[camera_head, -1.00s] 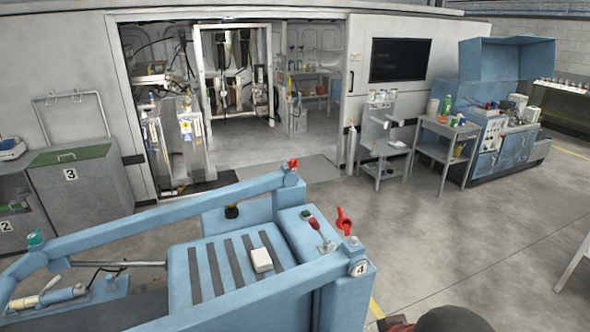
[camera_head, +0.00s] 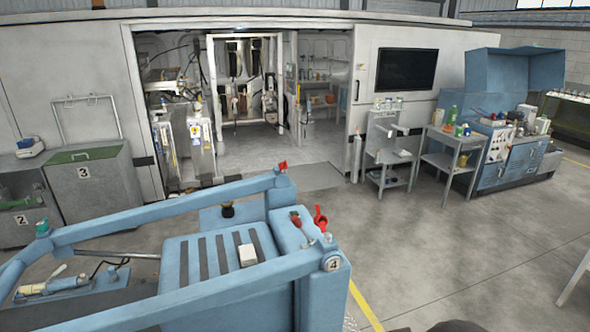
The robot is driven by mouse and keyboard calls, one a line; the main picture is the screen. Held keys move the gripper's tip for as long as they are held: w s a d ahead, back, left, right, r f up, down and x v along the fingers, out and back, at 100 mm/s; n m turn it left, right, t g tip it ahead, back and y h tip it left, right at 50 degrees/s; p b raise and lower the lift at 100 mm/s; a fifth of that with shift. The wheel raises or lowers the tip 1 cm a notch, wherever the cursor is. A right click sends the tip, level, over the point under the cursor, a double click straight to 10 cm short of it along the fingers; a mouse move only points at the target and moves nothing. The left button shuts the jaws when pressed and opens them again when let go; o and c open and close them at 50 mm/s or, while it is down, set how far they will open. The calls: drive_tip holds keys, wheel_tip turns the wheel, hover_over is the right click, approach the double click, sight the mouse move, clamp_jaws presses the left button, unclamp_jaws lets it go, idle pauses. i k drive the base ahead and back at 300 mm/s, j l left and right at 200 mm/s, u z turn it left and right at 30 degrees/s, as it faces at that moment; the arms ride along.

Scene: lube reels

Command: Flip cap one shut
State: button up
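I cannot make out a cap marked one in this view. Numbers 2, 3 and 4 can be read, but no 1. The grey cabinet marked 3 (camera_head: 100,205) stands at the left, with a green strip on top and a metal frame upright behind it. The grey unit marked 2 (camera_head: 20,218) is partly cut by the left edge. The blue machine marked 4 (camera_head: 320,290) is close in front, with red handles on its near right end. My gripper is not in view. A dark rounded shape shows at the bottom edge, too cut off to tell.
A grey bay with an open doorway (camera_head: 240,165) lies behind. Two small metal carts, one (camera_head: 455,140) holding bottles, and a blue workbench (camera_head: 515,165) stand at the right. A dark screen (camera_head: 406,68) hangs on the wall. The concrete floor at the right (camera_head: 470,245) is clear.

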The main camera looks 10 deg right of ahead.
sight(283, 166)
drive_tip(key=l+u, duration=0.1)
drive_tip(key=l, duration=0.4)
drive_tip(key=k+l+u, duration=0.15)
drive_tip(key=l, duration=0.3)
drive_tip(key=l+u, duration=0.1)
drive_tip(key=l, duration=0.4)
drive_tip(key=k+l+u, duration=0.15)
drive_tip(key=l, duration=0.3)
drive_tip(key=i+l+u, duration=0.1)
drive_tip(key=i+l, duration=0.3)
drive_tip(key=l, duration=0.25)
drive_tip(key=i+l+u, duration=0.15)
drive_tip(key=l, duration=0.2)
drive_tip(key=i+l, duration=0.25)
drive_tip(key=i+l+u, duration=0.15)
drive_tip(key=l, duration=0.3)
drive_tip(key=i+l+u, duration=0.1)
drive_tip(key=l, duration=0.25)
drive_tip(key=i, duration=0.1)
